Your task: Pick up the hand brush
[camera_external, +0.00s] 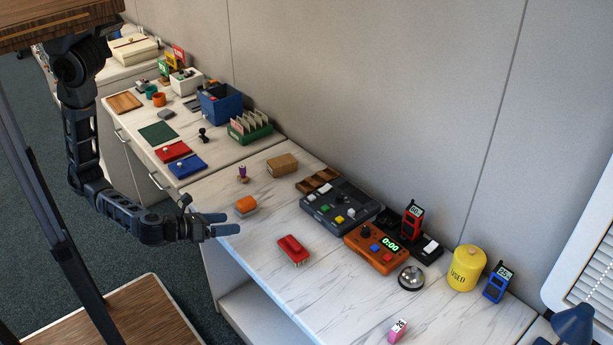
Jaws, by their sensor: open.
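A small red block-like thing with a raised ridge along its top and a paler lower edge (292,249) lies on the white marbled counter; it looks most like the hand brush, though it is too small to be certain. My gripper (226,224) is open and empty, its two blue-grey fingers pointing right near the counter's front edge. It is left of the red thing, with a clear gap between them.
Behind are a purple-topped stamp (243,173), a cardboard box (282,165) and a dark control panel (340,209). An orange timer box (376,249), silver bell (411,277) and yellow canister (466,268) stand right. The counter in front of the red thing is clear.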

